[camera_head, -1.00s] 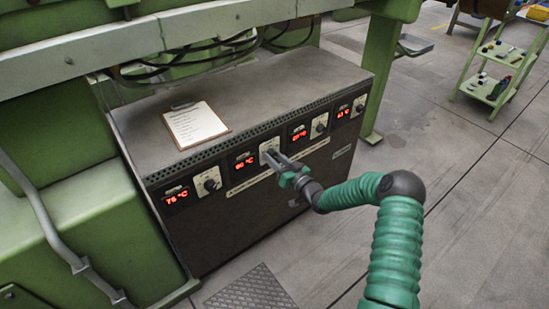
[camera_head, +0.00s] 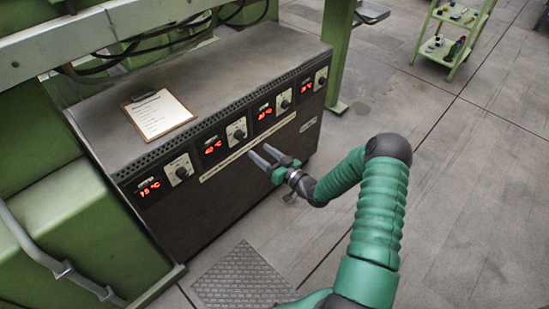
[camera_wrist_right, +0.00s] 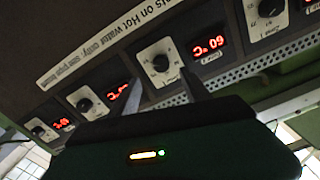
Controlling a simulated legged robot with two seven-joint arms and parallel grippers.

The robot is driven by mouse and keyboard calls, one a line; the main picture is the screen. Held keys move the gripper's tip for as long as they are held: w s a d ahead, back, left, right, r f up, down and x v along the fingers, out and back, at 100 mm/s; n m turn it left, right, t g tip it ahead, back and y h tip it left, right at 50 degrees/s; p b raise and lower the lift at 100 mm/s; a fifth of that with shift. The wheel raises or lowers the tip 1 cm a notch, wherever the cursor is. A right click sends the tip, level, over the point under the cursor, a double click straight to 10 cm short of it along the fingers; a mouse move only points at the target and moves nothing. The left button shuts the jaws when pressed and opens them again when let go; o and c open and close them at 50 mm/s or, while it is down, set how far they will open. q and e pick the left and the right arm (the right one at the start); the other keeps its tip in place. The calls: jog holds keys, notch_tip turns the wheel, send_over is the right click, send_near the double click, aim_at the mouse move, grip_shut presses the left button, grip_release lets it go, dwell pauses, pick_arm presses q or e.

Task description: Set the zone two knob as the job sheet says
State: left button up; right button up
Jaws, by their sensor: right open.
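The first knob (camera_head: 180,172) is to the left, the third knob (camera_head: 284,104) and fourth knob (camera_head: 321,80) to the right. A green machine frame (camera_head: 35,135) stands at the left. A green trolley (camera_head: 452,30) is far off at the right. The floor before the box is open.

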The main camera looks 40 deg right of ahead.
jog(key=s+p, duration=0.1)
jog(key=s, duration=0.5)
jog(key=shift+s+d, duration=0.3)
jog(key=shift+s, duration=0.1)
jog(key=shift+f, duration=0.1)
jog(key=w+a+f+n+g+h, duration=0.1)
jog(key=w+a+n+g, duration=0.15)
jog(key=a+g, duration=0.6)
jog(key=s+a+r+g, duration=0.3)
jog(key=s+a, duration=0.4)
jog(key=s, duration=0.2)
jog(key=s+a+r+g, duration=0.3)
jog(key=s+a, duration=0.4)
jog(key=s, duration=0.1)
notch_tip(320, 180, up, 24)
jog(key=s+p, duration=0.1)
jog(key=p, duration=2.3)
jog(key=shift+s+a+r+g+h, duration=0.25)
jog(key=shift+a+g+h, duration=0.05)
jog(key=shift+g, duration=0.15)
